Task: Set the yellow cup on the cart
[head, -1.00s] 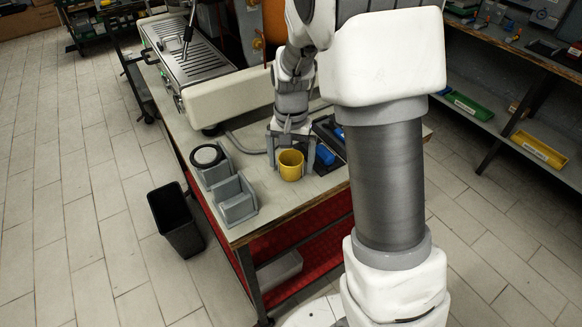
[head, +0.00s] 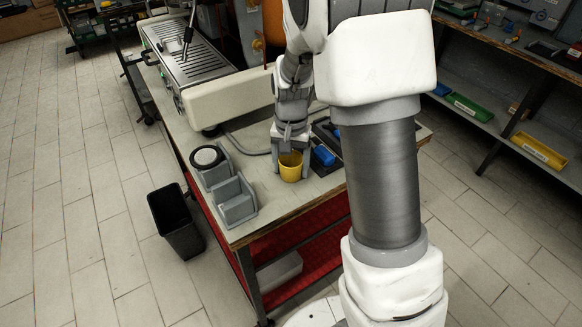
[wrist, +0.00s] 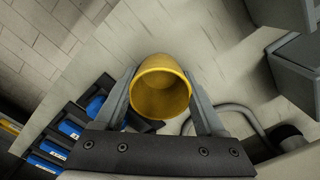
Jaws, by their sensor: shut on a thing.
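The yellow cup (head: 290,167) is upright at the front part of a grey worktop (head: 283,208) with a red shelf below, apparently the cart. My gripper (head: 291,158) comes down over the cup from behind, with a finger on each side. In the wrist view the cup (wrist: 161,88) sits between the two fingers of my gripper (wrist: 161,100), its open mouth and empty inside showing. My gripper is shut on it. I cannot tell whether the cup's base touches the worktop or hangs just above it.
Grey holders (head: 235,199) stand left of the cup, one with a black ring (head: 206,157). A dark tray with blue items (head: 324,155) is close on the right. A coffee machine (head: 190,52) stands behind. A black bin (head: 175,220) is on the floor. Bare worktop lies in front.

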